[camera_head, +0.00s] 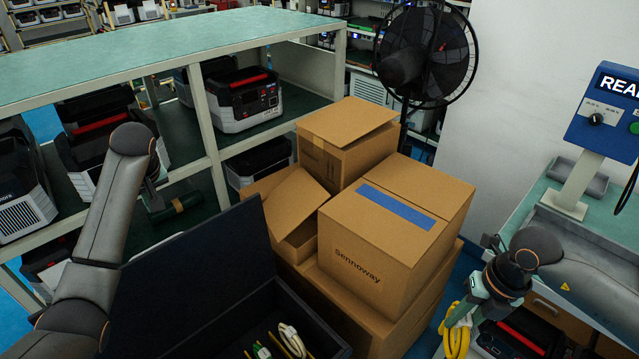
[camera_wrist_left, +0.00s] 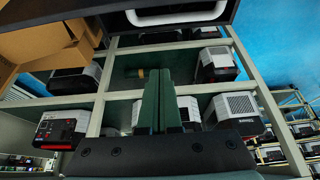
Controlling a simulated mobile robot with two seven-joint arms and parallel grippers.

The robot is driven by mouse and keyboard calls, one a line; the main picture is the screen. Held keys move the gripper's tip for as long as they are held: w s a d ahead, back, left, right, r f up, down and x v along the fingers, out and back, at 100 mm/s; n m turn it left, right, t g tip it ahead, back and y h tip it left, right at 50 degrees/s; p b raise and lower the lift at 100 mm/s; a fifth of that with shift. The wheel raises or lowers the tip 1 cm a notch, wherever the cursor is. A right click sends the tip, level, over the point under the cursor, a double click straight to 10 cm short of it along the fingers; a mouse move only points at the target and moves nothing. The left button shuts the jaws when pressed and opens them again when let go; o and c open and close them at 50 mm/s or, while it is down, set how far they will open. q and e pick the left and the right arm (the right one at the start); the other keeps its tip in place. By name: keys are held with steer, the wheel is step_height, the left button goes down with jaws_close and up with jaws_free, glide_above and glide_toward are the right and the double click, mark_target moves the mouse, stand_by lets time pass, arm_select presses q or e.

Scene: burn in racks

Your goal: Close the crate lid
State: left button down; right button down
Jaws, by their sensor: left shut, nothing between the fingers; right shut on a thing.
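The black crate (camera_head: 325,338) stands at the bottom middle of the head view. Its lid (camera_head: 195,275) is open and tilted up on the left side. Several cables, white and green-yellow, lie inside the crate. My right gripper (camera_head: 468,308) is shut on a yellow cable bundle (camera_head: 458,337), right of the crate.
Cardboard boxes (camera_head: 375,260) are stacked just behind and right of the crate. A shelf rack (camera_head: 208,135) with black-and-white units stands at the left and back. A black fan (camera_head: 425,55) stands behind the boxes. A bench with a blue control panel (camera_head: 605,110) is at the right.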

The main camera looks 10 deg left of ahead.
steer(key=shift+r, duration=0.25)
steer(key=shift+r+p, duration=0.55)
steer(key=shift+p, duration=0.2)
arm_select(q)
step_height(320, 180, down, 9)
steer(key=shift+r, duration=0.15)
steer(key=shift+d, duration=0.1)
arm_select(e)
steer(key=shift+f, duration=0.1)
